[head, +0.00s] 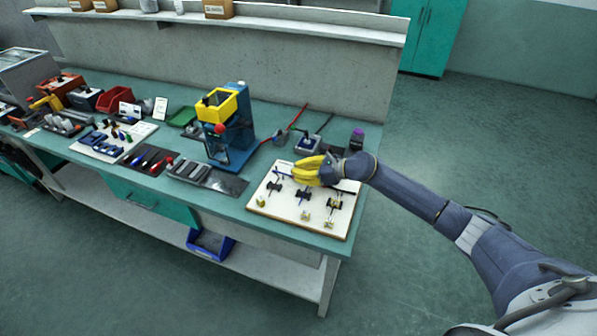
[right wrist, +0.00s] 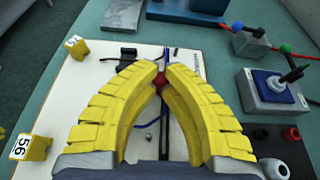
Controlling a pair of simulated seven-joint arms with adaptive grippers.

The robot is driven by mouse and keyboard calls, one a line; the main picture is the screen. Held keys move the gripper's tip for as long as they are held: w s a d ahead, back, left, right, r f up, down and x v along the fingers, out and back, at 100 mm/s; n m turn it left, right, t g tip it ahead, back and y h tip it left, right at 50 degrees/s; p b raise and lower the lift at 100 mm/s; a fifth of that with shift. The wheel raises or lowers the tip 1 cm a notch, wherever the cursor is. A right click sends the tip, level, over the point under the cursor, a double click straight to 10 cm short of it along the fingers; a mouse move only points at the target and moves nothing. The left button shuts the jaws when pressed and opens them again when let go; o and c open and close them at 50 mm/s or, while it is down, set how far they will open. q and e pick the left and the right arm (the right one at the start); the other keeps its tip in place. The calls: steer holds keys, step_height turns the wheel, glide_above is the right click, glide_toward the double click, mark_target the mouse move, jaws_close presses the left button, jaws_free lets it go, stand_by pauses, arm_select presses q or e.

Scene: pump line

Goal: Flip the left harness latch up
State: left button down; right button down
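The white harness board (head: 326,229) lies at the right end of the bench, with several small latches on dark bases and yellow tags. The left latch (head: 274,187) stands near the board's left edge; its dark base also shows in the right wrist view (right wrist: 128,57), near tag 57. My right gripper (head: 297,174) is over the board's back part, its yellow fingers drawn almost together. In the right wrist view its tips close around a red knob (right wrist: 160,83). The fingers hide part of the knob, and I cannot tell which lever bears it. My left gripper is in neither view.
A grey box with a blue switch (head: 308,143) and a dark, purple-topped cylinder (head: 357,138) stand behind the board. A blue stand with a yellow top (head: 221,106) stands to its left. Several trays and tools fill the bench further left.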

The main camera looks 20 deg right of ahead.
steer(key=shift+r, duration=0.1)
stand_by(0.4)
steer(key=shift+w+d+r+m+g+y, duration=0.3)
steer(key=shift+w+r+m+g+y, duration=0.25)
steer(key=shift+m, duration=0.45)
steer(key=m+y, duration=0.1)
steer(key=w+d+r+m+g, duration=0.1)
steer(key=m, duration=0.1)
steer(key=shift+w+d+r+y, duration=0.1)
steer(key=shift+w+r+y, duration=0.15)
steer(key=shift+y, duration=0.1)
steer(key=m, duration=0.1)
steer(key=w+d+m+g+y, duration=0.1)
steer(key=m, duration=0.1)
steer(key=shift+w+d+r, duration=0.15)
steer(key=shift+w+r, duration=0.05)
steer(key=shift+w, duration=0.1)
steer(key=shift+w+d+f+m+y, duration=0.1)
steer(key=shift+w+d+m+y, duration=0.35)
steer(key=shift+m+y, duration=0.4)
steer(key=shift+m, duration=0.25)
steer(key=c, duration=2.2)
jaws_free()
steer(key=c, duration=1.3)
jaws_free()
steer(key=shift+c, duration=0.2)
steer(key=v, duration=1.2)
